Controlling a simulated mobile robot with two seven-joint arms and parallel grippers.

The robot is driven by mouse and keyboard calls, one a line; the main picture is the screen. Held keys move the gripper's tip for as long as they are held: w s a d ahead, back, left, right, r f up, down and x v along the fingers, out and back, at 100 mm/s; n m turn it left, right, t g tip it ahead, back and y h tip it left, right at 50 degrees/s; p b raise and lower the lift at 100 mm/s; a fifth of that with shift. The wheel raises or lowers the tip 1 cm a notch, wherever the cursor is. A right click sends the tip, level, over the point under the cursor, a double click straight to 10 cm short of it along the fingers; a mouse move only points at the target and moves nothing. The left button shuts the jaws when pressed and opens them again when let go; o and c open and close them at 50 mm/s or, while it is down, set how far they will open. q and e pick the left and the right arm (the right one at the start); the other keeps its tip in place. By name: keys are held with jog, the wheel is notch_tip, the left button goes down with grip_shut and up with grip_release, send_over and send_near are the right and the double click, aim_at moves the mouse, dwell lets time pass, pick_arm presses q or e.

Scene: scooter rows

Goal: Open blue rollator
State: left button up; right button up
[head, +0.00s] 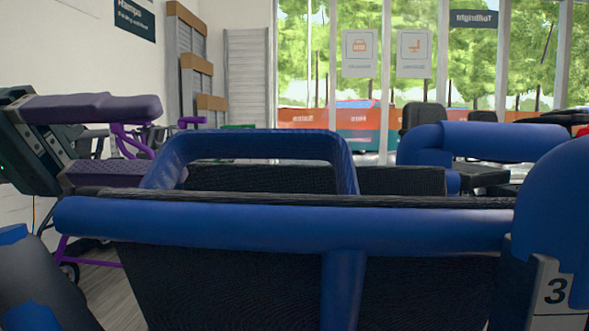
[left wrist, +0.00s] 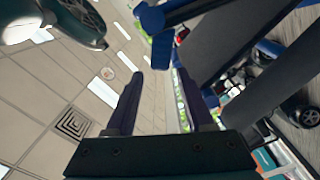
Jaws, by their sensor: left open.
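The blue rollator (head: 285,227) fills the front of the head view. It has a thick blue cross bar, a blue loop behind it and dark woven panels below and behind. Its wheels are not visible there, and I cannot tell how far it is folded. In the left wrist view, a blue frame part (left wrist: 163,22) and long dark panels show ahead and to the right of the fingers. My left gripper (head: 158,140) is open, left of the blue loop, with nothing between its purple fingers. Its fingers also show in the left wrist view (left wrist: 165,103). My right gripper does not show clearly.
Purple tubing (head: 62,250) and a small wheel stand low at the left, behind the gripper. A thick blue tube (head: 490,142) and a blue part with a number 3 panel (head: 553,290) crowd the right. A black chair (head: 422,117) stands near the windows.

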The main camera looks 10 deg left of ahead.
aim_at(244, 142)
pick_arm(q)
jog(key=d+b, duration=0.1)
jog(key=d, duration=0.7)
jog(key=shift+s, duration=0.15)
jog(key=shift+c, duration=0.3)
grip_shut()
dwell(0.8)
